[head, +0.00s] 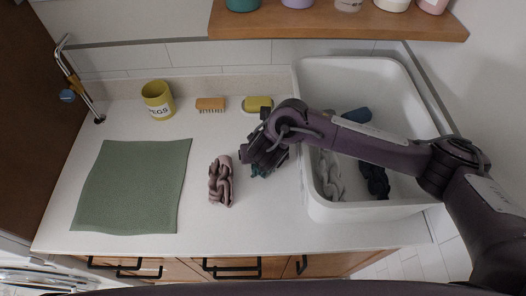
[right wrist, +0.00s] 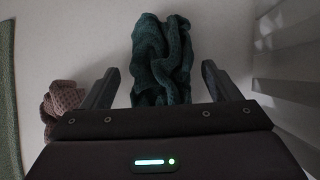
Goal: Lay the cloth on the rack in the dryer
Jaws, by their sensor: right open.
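A crumpled dark teal cloth (right wrist: 160,60) lies on the white counter, with only a small part of it showing in the head view (head: 258,172) under my gripper. My right gripper (head: 260,165) is above it and open; in the right wrist view the fingers (right wrist: 160,78) stand on either side of the cloth's near end. A crumpled mauve cloth (head: 220,180) lies just left of the gripper and also shows in the right wrist view (right wrist: 63,103). A white appliance with curved lines (head: 38,279) is cut off at the lower left; I cannot tell if it is the dryer. No rack is clearly visible.
A white tub (head: 310,203) on the right holds a grey cloth (head: 330,175), a dark cloth (head: 374,180) and a blue item (head: 357,115). A green mat (head: 130,187) lies flat at left. A yellow pot (head: 158,100), brush (head: 210,104) and soap dish (head: 257,103) stand behind.

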